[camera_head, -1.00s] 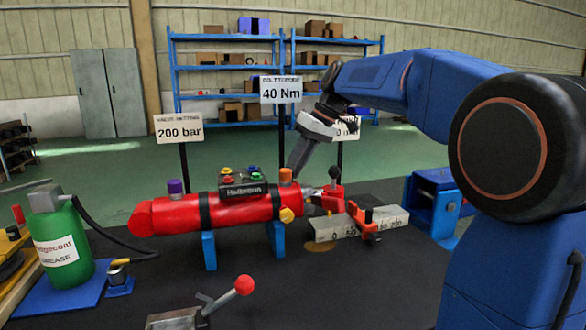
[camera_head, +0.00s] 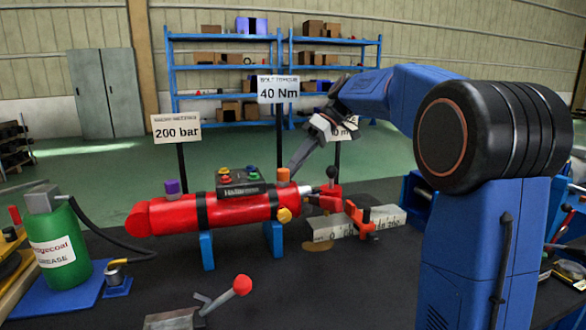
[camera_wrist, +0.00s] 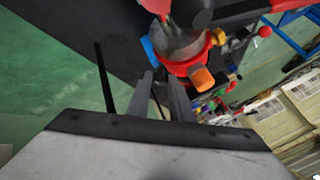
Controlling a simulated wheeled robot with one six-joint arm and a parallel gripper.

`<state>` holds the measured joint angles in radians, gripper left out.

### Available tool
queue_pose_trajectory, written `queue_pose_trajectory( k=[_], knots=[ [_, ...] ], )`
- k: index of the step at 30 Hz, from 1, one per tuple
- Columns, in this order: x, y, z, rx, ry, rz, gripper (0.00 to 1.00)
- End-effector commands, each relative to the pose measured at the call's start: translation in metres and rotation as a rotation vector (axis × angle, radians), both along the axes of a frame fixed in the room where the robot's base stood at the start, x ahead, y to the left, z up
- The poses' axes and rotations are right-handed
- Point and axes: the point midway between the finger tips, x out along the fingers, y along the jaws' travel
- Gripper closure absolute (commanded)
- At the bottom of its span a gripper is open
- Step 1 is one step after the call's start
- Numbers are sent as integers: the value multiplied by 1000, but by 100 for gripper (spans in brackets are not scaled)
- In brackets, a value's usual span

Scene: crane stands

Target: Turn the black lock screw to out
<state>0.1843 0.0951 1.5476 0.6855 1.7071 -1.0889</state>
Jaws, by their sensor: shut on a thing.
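My gripper (camera_head: 291,172) reaches down behind the orange cap (camera_head: 283,175) at the right end of the red cylinder (camera_head: 220,212). In the wrist view its two grey fingers (camera_wrist: 161,78) converge close to the cylinder end, left of the orange knob (camera_wrist: 202,79). They are shut on a small dark thing at the tips, which I take to be the black lock screw. The screw is mostly hidden by the fingers and cap, and its turned position cannot be read.
A red block with a black ball lever (camera_head: 331,172) stands right of the cylinder, by a grey scale block (camera_head: 330,229) with a red clamp (camera_head: 362,218). A control box (camera_head: 240,183) sits on the cylinder. Sign posts stand behind. A red-knobbed lever (camera_head: 242,285) is in front.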

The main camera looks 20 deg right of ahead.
Motion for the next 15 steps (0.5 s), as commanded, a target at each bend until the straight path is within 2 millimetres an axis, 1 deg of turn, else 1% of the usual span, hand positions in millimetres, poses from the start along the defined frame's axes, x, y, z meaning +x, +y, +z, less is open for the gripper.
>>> queue_pose_trajectory(
  k=[7, 8, 9, 10, 15],
  knots=[
    [0, -1, -1, -2, 2, -1, 100],
    [0, -1, -1, -2, 2, -1, 76],
    [0, -1, -1, -2, 2, -1, 66],
    [0, -1, -1, -2, 2, -1, 62],
    [0, 0, -1, -1, 2, -1, 62]
  ],
)
